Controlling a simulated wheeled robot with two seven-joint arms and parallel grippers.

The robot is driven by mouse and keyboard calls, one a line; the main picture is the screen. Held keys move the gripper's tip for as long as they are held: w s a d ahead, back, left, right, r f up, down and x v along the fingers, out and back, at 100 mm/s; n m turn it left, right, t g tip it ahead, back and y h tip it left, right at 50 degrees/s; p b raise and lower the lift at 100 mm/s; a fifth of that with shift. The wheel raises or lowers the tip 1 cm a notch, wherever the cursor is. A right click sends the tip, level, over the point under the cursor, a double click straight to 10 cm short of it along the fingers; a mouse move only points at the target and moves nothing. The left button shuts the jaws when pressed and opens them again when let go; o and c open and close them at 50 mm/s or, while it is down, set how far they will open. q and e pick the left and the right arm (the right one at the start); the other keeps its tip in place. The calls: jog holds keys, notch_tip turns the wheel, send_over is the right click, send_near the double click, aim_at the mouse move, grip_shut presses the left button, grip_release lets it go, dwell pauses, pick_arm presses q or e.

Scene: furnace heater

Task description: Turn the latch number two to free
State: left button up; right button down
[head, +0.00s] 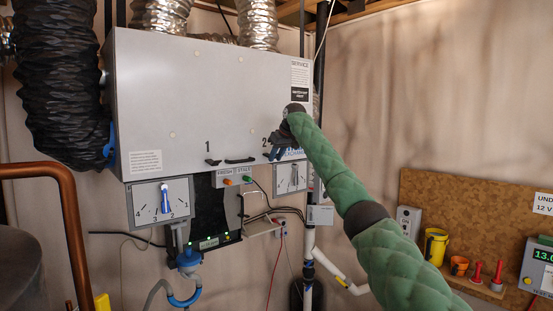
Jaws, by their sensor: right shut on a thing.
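The grey furnace cabinet (205,100) hangs on the wall, its front panel marked "1" and "2" near the lower edge. My right gripper (275,150) is at the lower right of this panel, beside the "2" mark. It is shut on latch two, which is mostly hidden behind the fingers, so its angle cannot be told. Latch one (213,161) is a small black piece below the "1". A black handle (240,160) lies between the two. My left gripper is not in view.
Below the cabinet are a dial with a blue pointer (166,196), a second dial (291,178), and a small switch box (234,175). A black hose (60,90) is at the left. A wooden board (480,215) with a shelf stands right.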

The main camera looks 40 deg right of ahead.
jog(key=shift+r, duration=0.2)
dwell(0.4)
jog(key=c, duration=1.3)
grip_release()
jog(key=shift+o, duration=0.7)
jog(key=shift+w+f, duration=0.1)
jog(key=shift+f, duration=0.05)
jog(key=shift+s+r+b, duration=0.35)
jog(key=shift+r+b, duration=0.15)
jog(key=shift+b, duration=0.05)
jog(key=b+v, duration=0.3)
jog(key=v, duration=0.3)
jog(key=shift+r, duration=0.3)
